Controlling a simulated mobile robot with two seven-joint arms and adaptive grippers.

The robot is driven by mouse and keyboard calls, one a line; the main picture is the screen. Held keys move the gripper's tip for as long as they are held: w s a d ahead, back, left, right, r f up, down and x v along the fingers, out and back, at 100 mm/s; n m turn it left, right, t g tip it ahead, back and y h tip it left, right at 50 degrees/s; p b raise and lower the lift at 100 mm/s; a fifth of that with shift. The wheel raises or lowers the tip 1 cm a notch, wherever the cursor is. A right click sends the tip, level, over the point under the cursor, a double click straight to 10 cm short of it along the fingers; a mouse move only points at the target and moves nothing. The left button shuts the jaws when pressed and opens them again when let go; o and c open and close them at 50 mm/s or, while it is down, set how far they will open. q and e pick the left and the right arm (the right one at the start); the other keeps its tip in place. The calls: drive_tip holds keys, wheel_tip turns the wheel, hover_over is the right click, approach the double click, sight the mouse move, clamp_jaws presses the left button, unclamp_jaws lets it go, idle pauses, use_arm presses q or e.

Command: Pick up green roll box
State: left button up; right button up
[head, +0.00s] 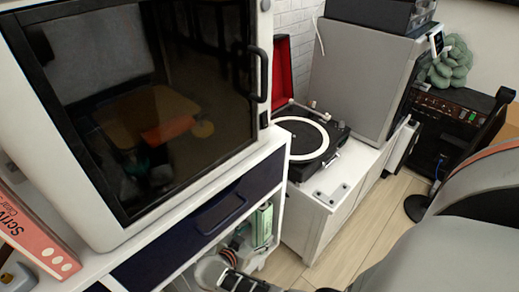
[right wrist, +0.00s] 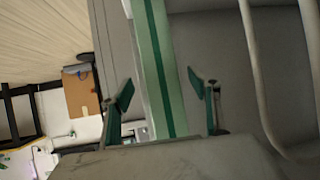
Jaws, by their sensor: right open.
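The green roll box (head: 264,222) stands upright in the open shelf under the drawer of the white cabinet in the head view. In the right wrist view the box (right wrist: 160,50) shows as a pale green strip with a darker green stripe, between the two fingers. My right gripper (right wrist: 161,90) is open, with its teal-padded fingers on either side of the box and visible gaps between. In the head view the right gripper (head: 249,259) is low in front of the shelf, partly cut by the frame's bottom edge. My left gripper is not in view.
A navy drawer (head: 215,210) with a handle is just above the shelf. A large dark-windowed machine (head: 160,100) stands on the cabinet. A record player (head: 308,138) sits on a white unit to the right. Light wooden floor (head: 345,240) is open there.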

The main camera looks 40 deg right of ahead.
sight(258, 234)
drive_tip(key=x, duration=0.3)
drive_tip(key=shift+s+f+b, duration=0.15)
drive_tip(key=shift+s+b, duration=0.05)
drive_tip(key=shift+b, duration=0.2)
drive_tip(key=shift+w+d+f, duration=0.1)
drive_tip(key=shift+w+d, duration=0.15)
drive_tip(key=shift+d, duration=0.2)
drive_tip(key=c, duration=1.5)
